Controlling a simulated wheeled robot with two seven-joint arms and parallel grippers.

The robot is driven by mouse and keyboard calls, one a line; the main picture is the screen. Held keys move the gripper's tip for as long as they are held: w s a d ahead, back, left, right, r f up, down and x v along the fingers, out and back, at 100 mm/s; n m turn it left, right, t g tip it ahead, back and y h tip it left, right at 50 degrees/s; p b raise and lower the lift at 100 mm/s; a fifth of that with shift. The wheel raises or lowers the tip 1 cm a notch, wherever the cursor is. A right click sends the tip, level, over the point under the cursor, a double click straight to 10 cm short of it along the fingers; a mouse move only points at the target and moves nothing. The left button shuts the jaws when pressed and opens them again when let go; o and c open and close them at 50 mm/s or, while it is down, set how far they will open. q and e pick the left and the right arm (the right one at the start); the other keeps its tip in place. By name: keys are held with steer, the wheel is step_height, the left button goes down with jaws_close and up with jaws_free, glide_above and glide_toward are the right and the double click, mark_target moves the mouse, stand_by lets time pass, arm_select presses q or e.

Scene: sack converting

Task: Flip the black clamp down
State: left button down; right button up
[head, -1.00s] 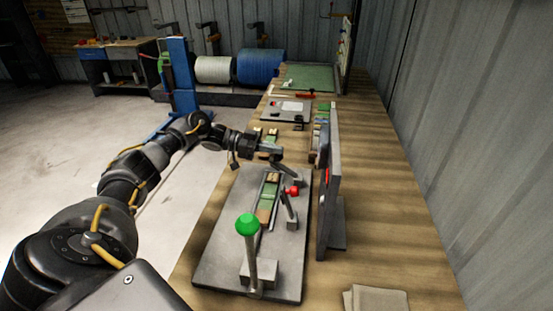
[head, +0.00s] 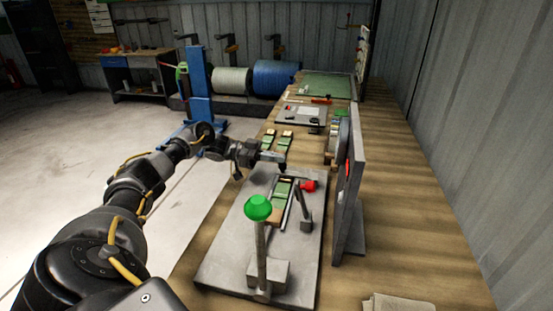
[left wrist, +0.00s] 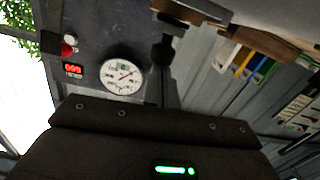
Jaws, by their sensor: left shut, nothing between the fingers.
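My left gripper (head: 275,159) is shut and empty at the far end of the grey fixture plate (head: 232,240). On the plate stand an upright lever with a green knob (head: 258,207) and a shorter lever with a red knob (head: 308,186). Between them lies a green and tan strip (head: 280,195) in a channel. The black clamp is not clear in the head view; the gripper may cover it. In the left wrist view a dark knobbed piece (left wrist: 164,54) shows beyond the gripper body; I cannot tell if it is the clamp. My right gripper is not in view.
An upright grey panel (head: 350,185) stands close to the plate's right side. Its gauge (left wrist: 122,76) and red display (left wrist: 73,70) show in the left wrist view. Small strips (head: 268,143) lie beyond the plate. The bench (head: 400,215) is clear right of the panel.

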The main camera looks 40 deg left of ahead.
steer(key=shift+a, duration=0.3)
